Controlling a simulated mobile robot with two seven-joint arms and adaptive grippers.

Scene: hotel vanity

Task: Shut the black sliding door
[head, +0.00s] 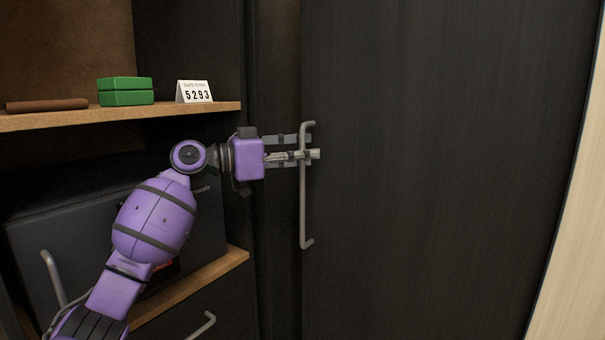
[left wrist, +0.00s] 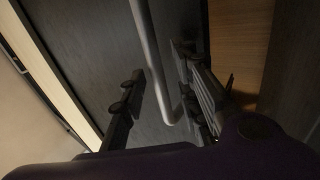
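The black sliding door (head: 430,160) fills the right of the head view, with the shelf compartment exposed to its left. Its long grey vertical handle (head: 304,205) is near the door's left edge. My left gripper (head: 305,154) reaches in from the left at the handle's upper part. In the left wrist view, the handle (left wrist: 151,50) runs between the two spread fingers (left wrist: 160,85), with gaps visible on both sides. The left gripper is open around the handle. My right gripper is not in view.
A wooden shelf (head: 120,115) at the left holds a green box (head: 126,92), a code card (head: 194,92) and a brown flat item (head: 46,105). A dark safe (head: 50,225) stands below, above a drawer handle (head: 203,325). A pale wall (head: 575,220) borders the door's right.

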